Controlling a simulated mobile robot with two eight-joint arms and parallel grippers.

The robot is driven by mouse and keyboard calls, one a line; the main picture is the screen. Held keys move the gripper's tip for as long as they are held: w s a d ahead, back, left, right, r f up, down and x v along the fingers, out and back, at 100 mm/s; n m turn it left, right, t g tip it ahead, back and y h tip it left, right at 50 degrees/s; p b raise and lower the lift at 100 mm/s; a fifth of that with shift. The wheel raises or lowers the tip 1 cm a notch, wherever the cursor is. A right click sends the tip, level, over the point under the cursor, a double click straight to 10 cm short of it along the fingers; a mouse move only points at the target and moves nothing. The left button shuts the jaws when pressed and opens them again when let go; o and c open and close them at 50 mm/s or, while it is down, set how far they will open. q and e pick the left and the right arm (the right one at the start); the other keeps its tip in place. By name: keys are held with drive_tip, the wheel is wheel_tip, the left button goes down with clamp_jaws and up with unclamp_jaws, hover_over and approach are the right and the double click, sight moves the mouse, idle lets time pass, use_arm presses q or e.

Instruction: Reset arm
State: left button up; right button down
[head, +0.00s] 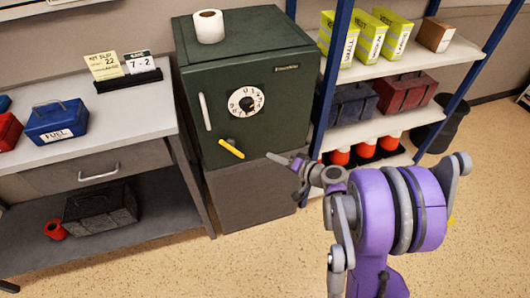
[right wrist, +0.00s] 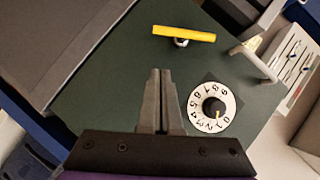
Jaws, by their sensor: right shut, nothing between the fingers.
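My right arm reaches in from the right in the head view, its gripper (head: 278,159) pointing left in front of the safe. The right wrist view shows the two grey fingers (right wrist: 160,75) together, with nothing between them. The dark green safe (head: 205,150) stands with its door closed. Its door has a white number dial (head: 246,101), a yellow lever (head: 231,148) and a grey handle (head: 205,111). The right wrist view shows the dial (right wrist: 211,107), lever (right wrist: 183,34) and handle (right wrist: 258,65) near the fingers. I cannot tell if they touch the door. My left gripper is out of view.
A desk (head: 110,115) at left holds a blue box (head: 57,120) and a sign holder (head: 128,81). A blue-posted shelf (head: 335,97) with boxes and red containers stands close to the right arm. A toilet roll (head: 208,26) sits on the safe. Open floor (head: 150,272) lies in front.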

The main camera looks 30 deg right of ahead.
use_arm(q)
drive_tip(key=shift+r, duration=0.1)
use_arm(e)
drive_tip(key=shift+v, duration=0.95)
drive_tip(key=s+a+n+g, duration=0.4)
drive_tip(key=s+a+g, duration=0.3)
drive_tip(key=a, duration=0.7)
drive_tip(key=s+a+n+g+h, duration=0.25)
drive_tip(key=s+n+h, duration=0.2)
drive_tip(key=s, duration=1.05)
use_arm(q)
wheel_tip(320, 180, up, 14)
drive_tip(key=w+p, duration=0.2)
drive_tip(key=p, duration=1.1)
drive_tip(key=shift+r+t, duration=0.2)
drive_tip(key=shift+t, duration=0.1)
use_arm(e)
wheel_tip(320, 180, up, 13)
drive_tip(key=w+t, duration=0.1)
drive_tip(key=w, duration=0.1)
drive_tip(key=shift+w+r, duration=0.2)
drive_tip(key=shift+w, duration=0.05)
